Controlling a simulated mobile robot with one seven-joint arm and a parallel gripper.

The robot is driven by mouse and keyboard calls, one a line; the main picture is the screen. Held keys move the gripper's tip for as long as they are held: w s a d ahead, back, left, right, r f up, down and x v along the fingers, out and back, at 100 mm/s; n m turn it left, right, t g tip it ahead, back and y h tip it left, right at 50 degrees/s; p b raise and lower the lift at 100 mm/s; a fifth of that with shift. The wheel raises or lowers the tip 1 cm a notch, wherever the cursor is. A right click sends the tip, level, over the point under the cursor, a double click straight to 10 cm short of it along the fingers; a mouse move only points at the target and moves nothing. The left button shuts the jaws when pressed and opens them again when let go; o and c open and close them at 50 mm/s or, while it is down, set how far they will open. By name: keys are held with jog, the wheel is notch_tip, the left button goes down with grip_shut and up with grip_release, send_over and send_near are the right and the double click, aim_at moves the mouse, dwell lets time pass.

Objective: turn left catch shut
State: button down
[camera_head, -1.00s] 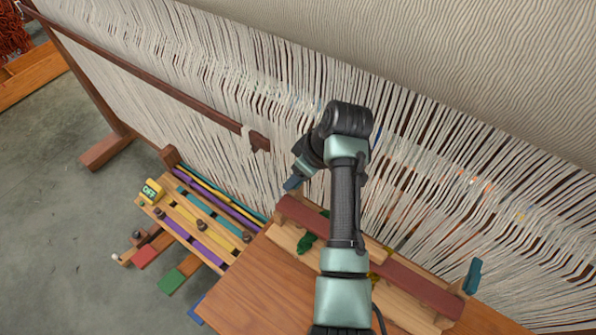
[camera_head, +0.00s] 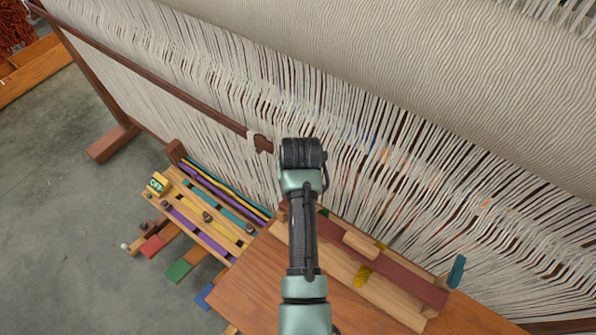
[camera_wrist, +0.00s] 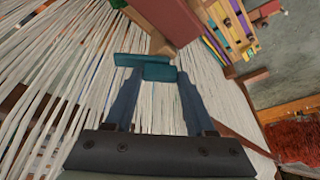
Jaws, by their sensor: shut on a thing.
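In the wrist view my gripper (camera_wrist: 157,85) is shut on the teal left catch (camera_wrist: 160,72), which lies crosswise between the two blue-grey fingertips. The catch is beside the end of the dark red bar (camera_wrist: 170,14), close to a pale wooden post. In the head view my own arm hides the left catch and the fingers. The dark red bar (camera_head: 400,272) runs from my arm to the lower right over a pale wooden frame. The teal right catch (camera_head: 457,271) stands up at its far right end.
White warp threads (camera_head: 215,90) hang close behind the bar. Yellow and green wool skeins, partly hidden, lie under the bar; the yellow one (camera_head: 363,275) shows. A brown tabletop (camera_head: 260,285) is in front.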

jog(key=m+h, duration=0.1)
jog(key=m, duration=0.1)
jog(key=m+h, duration=0.1)
jog(key=m, duration=0.2)
jog(key=shift+w+a+r, duration=0.1)
jog(key=shift+w+a, duration=0.05)
jog(key=shift+a, duration=0.05)
jog(key=m+b, duration=0.1)
jog(key=m, duration=0.1)
jog(key=m+g+h, duration=0.1)
jog(key=m, duration=0.2)
jog(key=shift+w+a+h+b, duration=0.1)
jog(key=shift+h+b, duration=0.2)
jog(key=shift+b, duration=0.05)
jog(key=m+g+b, duration=0.1)
jog(key=m+b, duration=0.1)
jog(key=m, duration=0.1)
jog(key=m+g+h+b, duration=0.1)
jog(key=m+b, duration=0.2)
jog(key=shift+w+f, duration=0.1)
jog(key=shift+f, duration=0.1)
jog(key=m+g+b, duration=0.1)
jog(key=m+b, duration=0.2)
jog(key=b, duration=0.1)
jog(key=shift+r+m+g, duration=0.1)
jog(key=shift+m+g, duration=0.2)
jog(key=shift+g, duration=0.1)
jog(key=shift+r, duration=0.1)
jog(key=shift+c, duration=1.2)
grip_release()
